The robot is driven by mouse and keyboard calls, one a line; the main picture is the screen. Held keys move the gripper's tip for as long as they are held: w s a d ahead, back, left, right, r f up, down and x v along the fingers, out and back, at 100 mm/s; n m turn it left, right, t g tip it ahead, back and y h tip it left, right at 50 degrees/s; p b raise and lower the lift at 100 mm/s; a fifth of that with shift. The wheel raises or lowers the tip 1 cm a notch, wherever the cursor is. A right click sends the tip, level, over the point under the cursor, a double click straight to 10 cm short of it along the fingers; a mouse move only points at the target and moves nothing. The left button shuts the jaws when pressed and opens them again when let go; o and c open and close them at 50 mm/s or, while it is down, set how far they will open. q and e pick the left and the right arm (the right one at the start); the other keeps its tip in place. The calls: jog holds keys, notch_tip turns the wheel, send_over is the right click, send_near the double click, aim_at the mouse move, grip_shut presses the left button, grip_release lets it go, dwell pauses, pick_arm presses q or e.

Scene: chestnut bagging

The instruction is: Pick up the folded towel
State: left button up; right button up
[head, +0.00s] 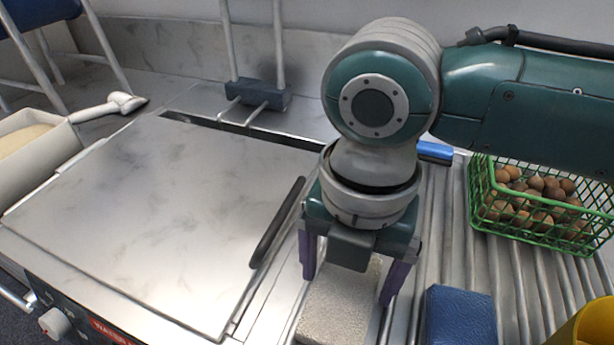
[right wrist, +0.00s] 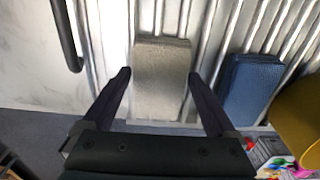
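A beige-grey, rough-textured folded towel (head: 340,312) lies on the ribbed metal surface near the front edge, and it also shows in the right wrist view (right wrist: 162,85). My right gripper (head: 347,286) points down over it, open, with dark purple fingers. In the right wrist view the fingertips (right wrist: 160,76) stand on either side of the towel with narrow gaps, and nothing is held. I cannot tell how far above the surface the tips are. The gripper hides the towel's far part in the head view. My left gripper is not in view.
A blue folded item (head: 459,316) lies close to the right of the towel. A green basket (head: 535,226) of chestnuts stands at the right, and a yellow object (head: 590,325) is at the lower right corner. A flat metal lid (head: 150,215) with a dark handle (head: 277,222) is at the left.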

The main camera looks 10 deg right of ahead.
jog(key=c, duration=1.1)
notch_tip(320, 180, up, 20)
jog(key=p, duration=0.3)
jog(key=shift+c, duration=0.2)
notch_tip(320, 180, up, 7)
jog(key=m+p, duration=0.3)
jog(key=m, duration=1.1)
send_over(347, 280)
jog(key=w+d, duration=0.1)
jog(key=d, duration=0.3)
jog(key=d+r+m+p, duration=0.4)
jog(key=r+m, duration=0.4)
jog(key=m, duration=0.7)
jog(key=s+r+p, duration=0.2)
jog(key=r+p, duration=1.5)
jog(key=p, duration=0.1)
jog(key=s+r+p, duration=0.3)
jog(key=r+p, duration=1.4)
jog(key=p, duration=0.1)
jog(key=shift+s+a+r+p, duration=0.15)
jog(key=shift+s+a+p, duration=0.1)
jog(key=shift+s+p, duration=0.05)
